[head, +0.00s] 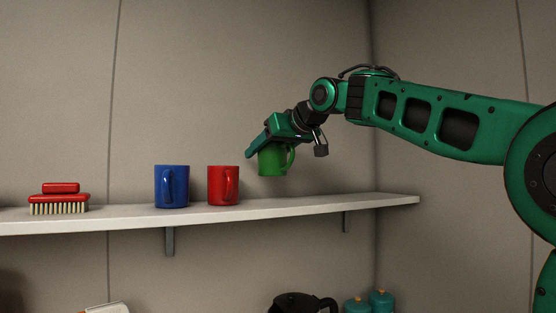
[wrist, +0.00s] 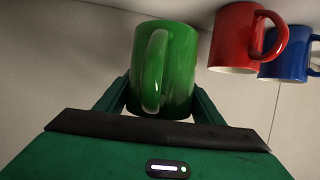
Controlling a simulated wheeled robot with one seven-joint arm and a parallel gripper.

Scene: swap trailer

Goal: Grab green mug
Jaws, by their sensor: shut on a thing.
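The green mug (head: 272,161) is in my gripper (head: 265,150), held in the air above the shelf, right of the red mug. In the wrist view the green mug (wrist: 178,70) sits between the two fingers of my gripper (wrist: 160,100), with its handle facing the camera. The gripper is shut on it. In the head view the near finger and hand cover the mug's upper part. A gap shows between the mug's bottom and the shelf.
The white shelf (head: 320,204) carries a red mug (head: 218,186), a blue mug (head: 172,187) and a red brush (head: 60,199). Its right part is bare. In the wrist view, the red mug (wrist: 230,38) and blue mug (wrist: 290,62) are at upper right. Below are a dark pot (head: 300,303) and teal canisters (head: 381,300).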

